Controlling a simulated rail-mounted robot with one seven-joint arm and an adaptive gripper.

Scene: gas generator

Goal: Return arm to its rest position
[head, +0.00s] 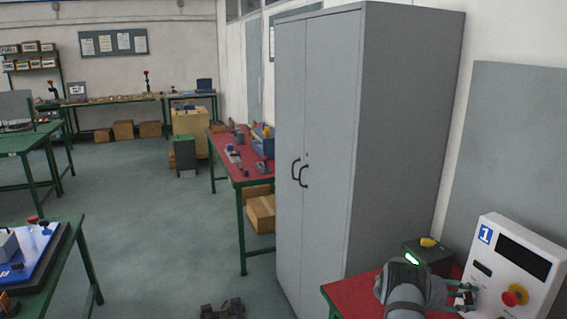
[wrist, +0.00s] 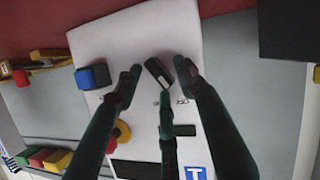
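My arm reaches in from the lower right of the head view. My gripper (head: 466,297) is close to the front of a white control panel (head: 510,262) marked with a blue "1". In the wrist view my gripper (wrist: 158,76) has its dark fingers spread, with a small black switch-like part (wrist: 158,72) of the panel between their tips. I see gaps on both sides of that part, so the fingers look open and empty. Whether a fingertip touches the panel, I cannot tell.
A red and yellow button (head: 515,295) sits on the panel, close to the gripper. A tall grey cabinet (head: 330,150) stands left of my arm. A dark box (head: 428,255) stands on the red table (head: 345,296) behind the arm. Open floor (head: 150,220) lies further left.

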